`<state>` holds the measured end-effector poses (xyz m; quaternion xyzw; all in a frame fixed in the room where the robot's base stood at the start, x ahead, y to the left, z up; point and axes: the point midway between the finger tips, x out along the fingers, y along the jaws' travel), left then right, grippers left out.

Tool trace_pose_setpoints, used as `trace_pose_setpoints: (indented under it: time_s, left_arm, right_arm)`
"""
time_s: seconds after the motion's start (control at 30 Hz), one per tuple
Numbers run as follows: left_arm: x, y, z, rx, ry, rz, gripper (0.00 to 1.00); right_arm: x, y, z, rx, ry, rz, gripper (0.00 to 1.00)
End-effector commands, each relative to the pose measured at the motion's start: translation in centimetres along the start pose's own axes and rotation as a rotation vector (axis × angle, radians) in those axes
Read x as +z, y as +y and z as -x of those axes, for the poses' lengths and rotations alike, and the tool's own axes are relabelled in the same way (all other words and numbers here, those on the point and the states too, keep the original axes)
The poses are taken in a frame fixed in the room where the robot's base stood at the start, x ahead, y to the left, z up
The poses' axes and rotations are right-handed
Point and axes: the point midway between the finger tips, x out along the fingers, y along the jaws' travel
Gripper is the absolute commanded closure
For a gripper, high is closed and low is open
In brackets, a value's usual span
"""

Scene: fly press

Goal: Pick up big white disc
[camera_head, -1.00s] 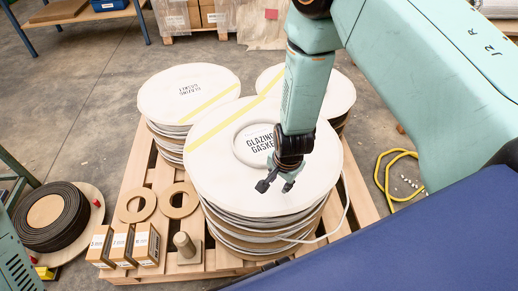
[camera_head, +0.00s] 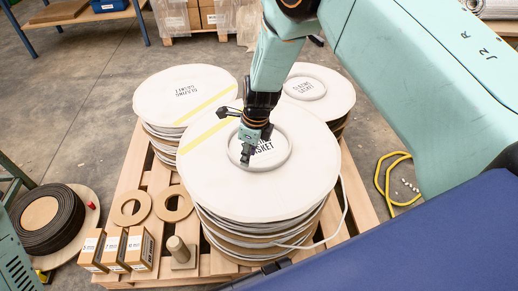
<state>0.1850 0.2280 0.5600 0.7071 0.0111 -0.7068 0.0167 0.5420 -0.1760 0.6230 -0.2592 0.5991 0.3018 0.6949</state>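A big white disc (camera_head: 305,185) with a yellow stripe tops the front stack. It carries a raised pale ring (camera_head: 283,160) around black print, partly hidden by my gripper. Two similar white discs top the stacks at back left (camera_head: 160,95) and back right (camera_head: 330,95). My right gripper (camera_head: 238,135) is over the front disc, at the left part of the ring. Its dark fingers are spread apart with nothing between them. I cannot tell whether a fingertip touches the ring or the disc. My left gripper is not in view.
The stacks stand on a wooden pallet (camera_head: 130,178). Two brown rings (camera_head: 173,203), small boxes (camera_head: 139,248) and a wooden peg (camera_head: 178,250) sit at its front left. A black coil (camera_head: 68,216) lies left. A yellow hose (camera_head: 380,178) lies on the floor right.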

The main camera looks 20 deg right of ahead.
Motion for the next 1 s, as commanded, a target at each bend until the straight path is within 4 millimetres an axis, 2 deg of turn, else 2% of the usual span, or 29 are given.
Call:
trace_pose_setpoints:
  time_s: [0.4,0.63,1.0]
  left_arm:
    - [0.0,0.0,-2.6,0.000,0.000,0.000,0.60]
    - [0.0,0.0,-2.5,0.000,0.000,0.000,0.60]
    - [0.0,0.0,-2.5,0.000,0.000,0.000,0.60]
  right_arm:
    - [0.1,-0.3,-4.9,-0.002,-0.001,0.001,0.67]
    - [0.1,-0.3,-5.0,-0.002,-0.002,0.001,0.67]
    - [0.1,-0.3,-4.9,-0.002,-0.002,0.001,0.98]
